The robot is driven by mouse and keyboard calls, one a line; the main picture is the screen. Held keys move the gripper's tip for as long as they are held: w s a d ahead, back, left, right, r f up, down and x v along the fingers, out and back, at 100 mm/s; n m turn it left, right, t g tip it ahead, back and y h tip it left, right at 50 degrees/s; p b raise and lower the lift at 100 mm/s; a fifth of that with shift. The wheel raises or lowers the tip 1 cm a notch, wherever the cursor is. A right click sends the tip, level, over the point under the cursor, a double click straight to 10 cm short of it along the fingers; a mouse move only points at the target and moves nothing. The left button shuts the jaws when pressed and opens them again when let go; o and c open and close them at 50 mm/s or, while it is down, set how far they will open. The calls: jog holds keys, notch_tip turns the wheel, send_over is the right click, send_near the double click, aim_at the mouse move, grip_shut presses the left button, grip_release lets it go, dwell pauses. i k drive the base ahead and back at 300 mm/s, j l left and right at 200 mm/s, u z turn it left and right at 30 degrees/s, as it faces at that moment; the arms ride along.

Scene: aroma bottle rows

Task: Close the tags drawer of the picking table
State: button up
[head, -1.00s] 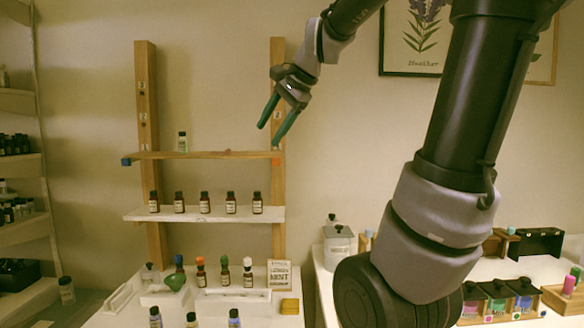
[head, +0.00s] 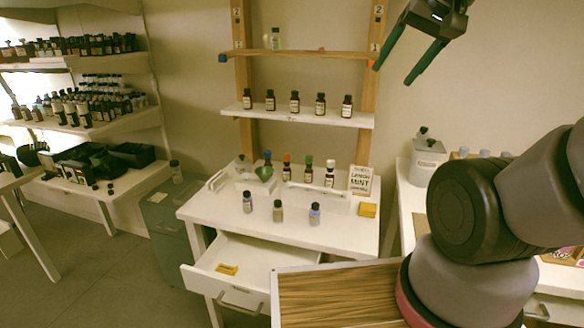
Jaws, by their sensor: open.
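The picking table (head: 195,207) is white and stands in the middle of the head view. Its drawer (head: 262,255) is pulled out at the front, with a bar handle (head: 238,297) on its face. A small yellow item (head: 227,269) lies inside the drawer. The drawer's right part is hidden behind a wooden surface in front. My gripper (head: 406,72) is at the upper right, fingers apart and pointing down-left. It is empty, far above the drawer, near the rack's right post.
A rack shelf (head: 300,119) with several small bottles stands behind the table. A wooden-topped surface (head: 340,296) is close in front. Floor (head: 120,275) shows free at the left.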

aim_at(254, 258)
jog(key=k+u, duration=0.1)
jog(key=u, duration=0.25)
jog(key=k+u, duration=0.15)
jog(key=u, duration=0.2)
jog(key=k+j+u, duration=0.1)
jog(key=u, duration=0.25)
